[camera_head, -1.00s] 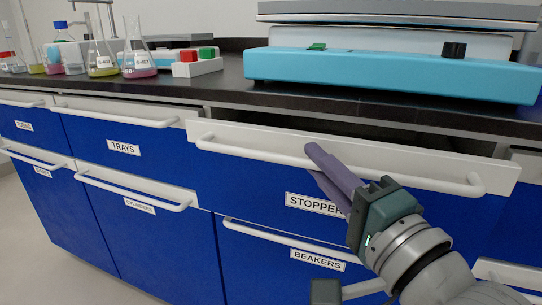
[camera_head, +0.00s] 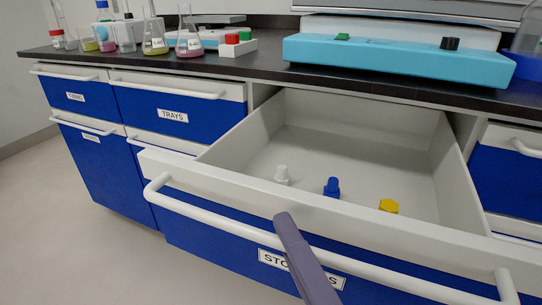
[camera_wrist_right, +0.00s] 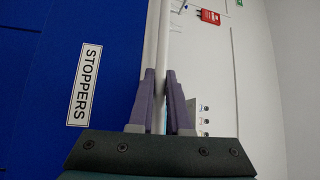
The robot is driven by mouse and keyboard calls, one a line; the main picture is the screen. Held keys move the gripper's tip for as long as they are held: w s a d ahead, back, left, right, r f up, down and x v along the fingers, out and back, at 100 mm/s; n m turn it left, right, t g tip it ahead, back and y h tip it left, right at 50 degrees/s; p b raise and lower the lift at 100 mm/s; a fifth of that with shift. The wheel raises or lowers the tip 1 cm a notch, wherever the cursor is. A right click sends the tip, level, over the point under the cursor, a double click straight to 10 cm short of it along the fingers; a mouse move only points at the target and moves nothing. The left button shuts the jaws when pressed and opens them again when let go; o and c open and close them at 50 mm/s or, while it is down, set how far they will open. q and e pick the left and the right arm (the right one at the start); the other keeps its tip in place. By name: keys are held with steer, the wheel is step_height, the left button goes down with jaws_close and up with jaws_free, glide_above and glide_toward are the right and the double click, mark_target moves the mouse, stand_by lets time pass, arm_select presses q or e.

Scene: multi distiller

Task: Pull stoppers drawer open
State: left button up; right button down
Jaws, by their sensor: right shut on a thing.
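The stoppers drawer (camera_head: 340,215) stands well out from the cabinet, with a blue front, a white top band and the label STOPPERS. Its white bar handle (camera_head: 225,222) runs along the front. My right gripper (camera_head: 284,222) is at the handle, left of its middle, its purple finger partly covering the label. In the right wrist view, the purple fingers (camera_wrist_right: 161,92) are shut on the handle (camera_wrist_right: 164,50), one on each side. Inside the drawer lie a white stopper (camera_head: 282,175), a blue stopper (camera_head: 332,187) and a yellow stopper (camera_head: 389,206). My left gripper is not in view.
The dark counter (camera_head: 270,72) above holds several flasks on the left, a rack with red and green blocks (camera_head: 238,42) and a light-blue device (camera_head: 395,62). The closed trays drawer (camera_head: 172,117) is left of the open drawer. Floor is free at lower left.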

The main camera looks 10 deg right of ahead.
steer(key=shift+s+a, duration=0.45)
steer(key=shift+s, duration=0.25)
steer(key=shift+s+a, duration=0.45)
steer(key=shift+s, duration=0.2)
steer(key=c, duration=0.9)
jaws_free()
steer(key=shift+o, duration=0.2)
steer(key=v, duration=1)
steer(key=shift+p, duration=0.3)
